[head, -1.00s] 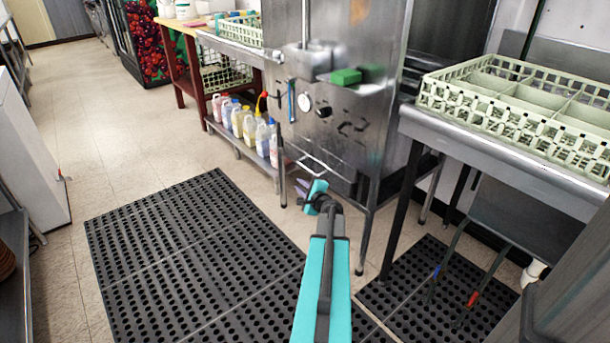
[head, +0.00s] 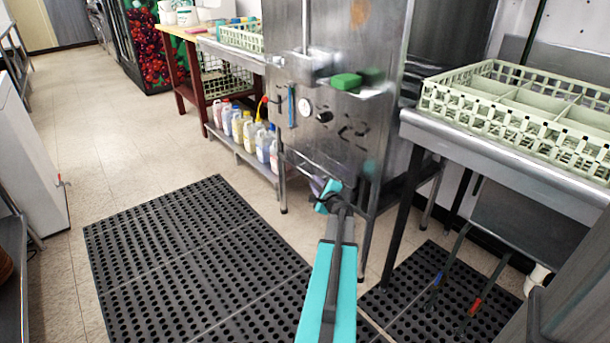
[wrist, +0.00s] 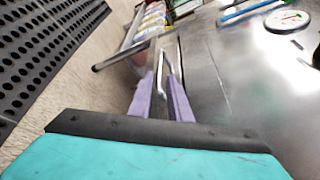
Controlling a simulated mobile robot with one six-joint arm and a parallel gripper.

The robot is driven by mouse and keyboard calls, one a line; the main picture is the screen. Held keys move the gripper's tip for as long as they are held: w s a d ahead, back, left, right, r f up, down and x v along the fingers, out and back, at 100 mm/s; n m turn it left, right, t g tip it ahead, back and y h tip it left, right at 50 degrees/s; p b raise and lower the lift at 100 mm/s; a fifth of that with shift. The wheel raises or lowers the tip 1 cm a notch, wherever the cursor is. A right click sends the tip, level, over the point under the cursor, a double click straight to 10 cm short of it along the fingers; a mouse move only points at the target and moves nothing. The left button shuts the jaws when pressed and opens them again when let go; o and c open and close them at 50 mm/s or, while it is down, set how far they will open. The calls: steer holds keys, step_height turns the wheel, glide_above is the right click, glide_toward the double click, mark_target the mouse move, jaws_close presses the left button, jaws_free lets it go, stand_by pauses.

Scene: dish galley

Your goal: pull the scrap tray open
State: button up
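The scrap tray (head: 336,172) appears to be the low steel front at the bottom of the dish machine, partly hidden behind my arm. A thin bar handle (head: 302,160) runs across it. In the wrist view the bright bent handle (wrist: 160,76) shows between the two purple fingers of my gripper (wrist: 160,88). The fingers stand apart, one on each side of the bar, with a gap visible. In the head view my gripper (head: 317,184) is at the machine's lower front; its fingertips are small there. I cannot tell whether a finger touches the bar.
Several coloured jugs (head: 242,130) stand on a low shelf left of the machine. A counter with a green rack (head: 515,110) is at right. Black perforated mats (head: 190,250) cover the floor, and bare tiled floor lies to the left.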

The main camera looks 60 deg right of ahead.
mark_target(307, 174)
steer(key=shift+b+x, duration=0.5)
steer(key=shift+x, duration=5.75)
steer(key=shift+a, duration=0.15)
jaws_close()
